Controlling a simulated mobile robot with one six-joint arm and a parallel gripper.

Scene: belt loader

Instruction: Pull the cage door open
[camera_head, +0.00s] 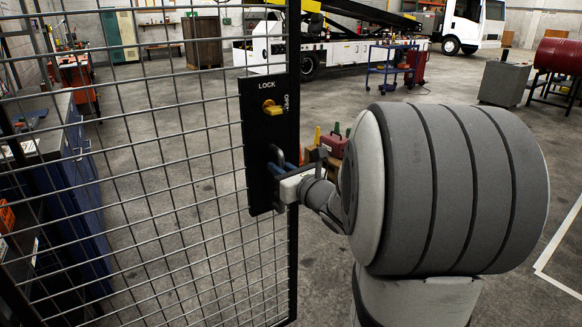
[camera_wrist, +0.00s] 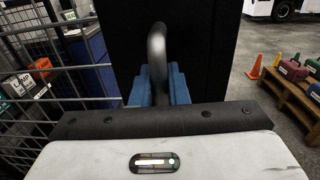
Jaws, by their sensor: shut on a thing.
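The cage door (camera_head: 170,160) is a dark wire-mesh panel filling the left of the head view. Below the knob is the door handle, a dark curved bar that shows in the wrist view (camera_wrist: 157,55) in front of the black plate. My gripper (camera_head: 284,168) is at the handle, its blue fingers on both sides of the bar and shut on it. The fingers also show in the wrist view (camera_wrist: 158,88). The lower part of the handle is hidden behind my gripper.
A blue workbench (camera_head: 75,190) stands behind the mesh at left. A pallet with toolboxes and cones (camera_wrist: 292,85) lies to the right of the door plate. A white belt loader (camera_head: 330,50) and blue cart (camera_head: 390,65) stand farther back. The concrete floor between is open.

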